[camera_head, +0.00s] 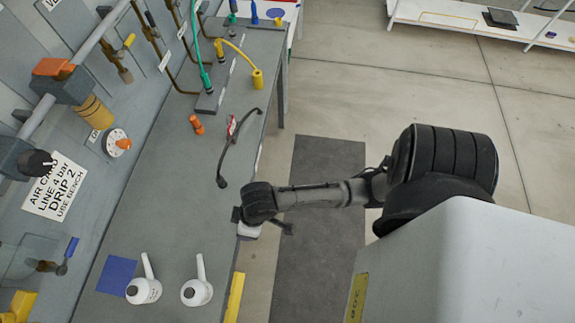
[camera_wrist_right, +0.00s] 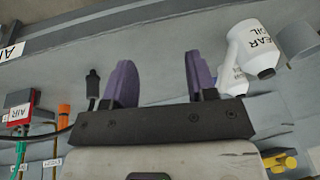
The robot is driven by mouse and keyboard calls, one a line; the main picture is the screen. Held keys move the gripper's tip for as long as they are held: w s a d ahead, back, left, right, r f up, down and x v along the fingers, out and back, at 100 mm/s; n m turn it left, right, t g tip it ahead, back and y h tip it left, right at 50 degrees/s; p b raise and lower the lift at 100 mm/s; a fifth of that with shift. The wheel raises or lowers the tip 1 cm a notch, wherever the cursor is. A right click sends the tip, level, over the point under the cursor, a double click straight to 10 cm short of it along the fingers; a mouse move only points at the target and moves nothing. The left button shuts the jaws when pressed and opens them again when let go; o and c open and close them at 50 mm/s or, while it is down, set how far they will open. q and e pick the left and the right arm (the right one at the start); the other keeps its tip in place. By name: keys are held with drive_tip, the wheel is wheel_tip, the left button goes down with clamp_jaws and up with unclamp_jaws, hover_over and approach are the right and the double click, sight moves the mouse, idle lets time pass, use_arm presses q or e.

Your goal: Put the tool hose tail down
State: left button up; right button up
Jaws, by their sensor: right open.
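The black hose (camera_head: 229,145) with a red tag (camera_head: 232,126) lies in a curve on the grey bench, its rounded black end (camera_head: 221,182) toward the bottles. In the right wrist view its black end piece (camera_wrist_right: 93,86) stands just left of the left finger, outside the jaws, and its red AIR tag (camera_wrist_right: 20,110) is at the far left. My right gripper (camera_wrist_right: 157,82) is open, with two purple fingers apart and nothing between them. In the head view it (camera_head: 239,222) is at the bench's right edge, below the hose end; its fingers are mostly hidden. My left gripper is out of view.
Two white bottles (camera_head: 197,292) stand by a blue square (camera_head: 116,275) at the lower bench. An orange piece (camera_head: 196,124) is left of the hose. A yellow hose (camera_head: 258,78) and green hose (camera_head: 205,80) are farther up. Bare bench lies between hose and bottles.

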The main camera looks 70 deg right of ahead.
drive_tip(key=s+d+h, duration=0.2)
drive_tip(key=s+d, duration=0.2)
drive_tip(key=s, duration=0.6)
drive_tip(key=shift+s+d+r+t, duration=0.15)
drive_tip(key=shift+s+r+t, duration=0.05)
drive_tip(key=shift+r+t, duration=0.2)
idle(0.7)
